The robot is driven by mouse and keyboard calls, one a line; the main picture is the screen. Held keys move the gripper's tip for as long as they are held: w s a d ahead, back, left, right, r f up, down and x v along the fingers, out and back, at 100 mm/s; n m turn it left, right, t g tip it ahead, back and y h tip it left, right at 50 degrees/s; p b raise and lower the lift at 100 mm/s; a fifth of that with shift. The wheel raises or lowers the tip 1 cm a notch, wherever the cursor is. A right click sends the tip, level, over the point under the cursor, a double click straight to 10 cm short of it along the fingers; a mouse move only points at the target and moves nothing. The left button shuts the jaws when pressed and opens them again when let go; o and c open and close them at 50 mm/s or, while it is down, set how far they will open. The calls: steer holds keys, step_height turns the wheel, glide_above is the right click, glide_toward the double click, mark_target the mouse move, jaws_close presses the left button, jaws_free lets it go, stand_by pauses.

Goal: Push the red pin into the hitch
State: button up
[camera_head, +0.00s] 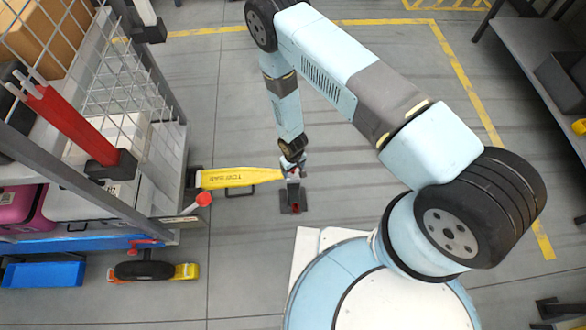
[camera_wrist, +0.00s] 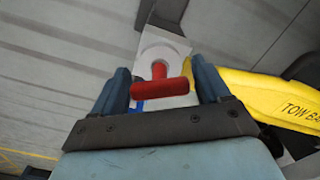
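The red pin (camera_wrist: 175,88) shows in the wrist view as a T-shaped handle with a short shaft pointing at the grey hitch (camera_wrist: 178,47). How deep the shaft sits is unclear. My gripper (camera_wrist: 162,82) has its two blue fingers at either end of the handle, and both ends appear to meet them. In the head view my gripper (camera_head: 292,172) hangs over the end of the yellow tow bar (camera_head: 235,178), hiding most of the pin and hitch. The tow bar also shows in the wrist view (camera_wrist: 265,93), beside the right finger.
A dark block (camera_head: 288,198) with a red spot lies near my gripper. A cart (camera_head: 150,205) with cases and wire mesh stands left, with a red-knobbed lever (camera_head: 203,199) towards the gripper. A grey shelf (camera_head: 540,50) is at upper right. Open floor lies between.

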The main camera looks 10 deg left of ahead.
steer(key=shift+o, duration=1)
steer(key=shift+r, duration=0.1)
step_height(320, 180, up, 14)
steer(key=shift+f, duration=0.25)
